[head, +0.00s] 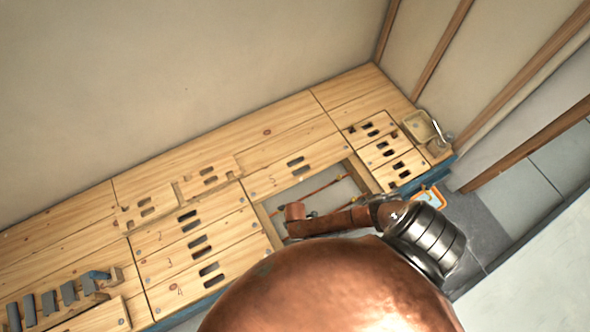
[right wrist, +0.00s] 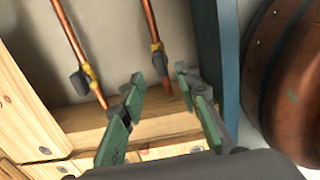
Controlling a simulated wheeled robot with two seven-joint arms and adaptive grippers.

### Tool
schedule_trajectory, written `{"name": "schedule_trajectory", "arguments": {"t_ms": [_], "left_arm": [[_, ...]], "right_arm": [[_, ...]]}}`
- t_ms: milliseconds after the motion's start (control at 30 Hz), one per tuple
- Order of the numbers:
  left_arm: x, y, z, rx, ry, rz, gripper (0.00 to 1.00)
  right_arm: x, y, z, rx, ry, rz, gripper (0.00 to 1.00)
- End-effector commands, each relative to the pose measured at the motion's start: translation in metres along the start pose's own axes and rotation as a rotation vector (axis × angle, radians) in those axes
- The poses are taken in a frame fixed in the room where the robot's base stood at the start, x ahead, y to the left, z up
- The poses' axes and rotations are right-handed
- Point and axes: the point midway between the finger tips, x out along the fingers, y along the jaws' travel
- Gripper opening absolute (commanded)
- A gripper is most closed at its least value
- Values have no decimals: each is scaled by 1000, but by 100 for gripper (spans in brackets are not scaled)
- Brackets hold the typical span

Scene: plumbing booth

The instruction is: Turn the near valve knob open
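In the right wrist view, two copper pipes with brass valve fittings run along a recess. A dark valve knob (right wrist: 160,64) sits on the right pipe, just beyond the gap between my fingertips. Another dark knob (right wrist: 81,82) sits on the left pipe, left of the fingers. I cannot tell for sure which one is the near knob. My right gripper (right wrist: 158,80) is open, its green fingers apart, with nothing visibly held; contact with the knob cannot be made out. In the head view my right arm reaches over the recess and largely hides the gripper. My left gripper is not in view.
The wooden bench (head: 225,225) has numbered, slotted panels around the recess (head: 290,193). A wooden ledge (right wrist: 135,125) lies under the fingers, and a blue edge (right wrist: 228,60) stands to their right. A tray (head: 420,125) sits at the bench's far right corner.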

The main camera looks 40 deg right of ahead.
Motion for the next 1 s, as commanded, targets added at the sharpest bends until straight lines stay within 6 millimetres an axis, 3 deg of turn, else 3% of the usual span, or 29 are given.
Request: {"name": "schedule_trajectory", "arguments": {"t_ms": [200, 400, 1000], "left_arm": [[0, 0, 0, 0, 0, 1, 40], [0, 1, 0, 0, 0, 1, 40], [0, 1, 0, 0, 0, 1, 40]], "right_arm": [[-39, 0, 0, -2, 1, 1, 30], [-64, 0, 1, -1, -1, 0, 30], [-72, 0, 0, -1, -1, 0, 30]]}}
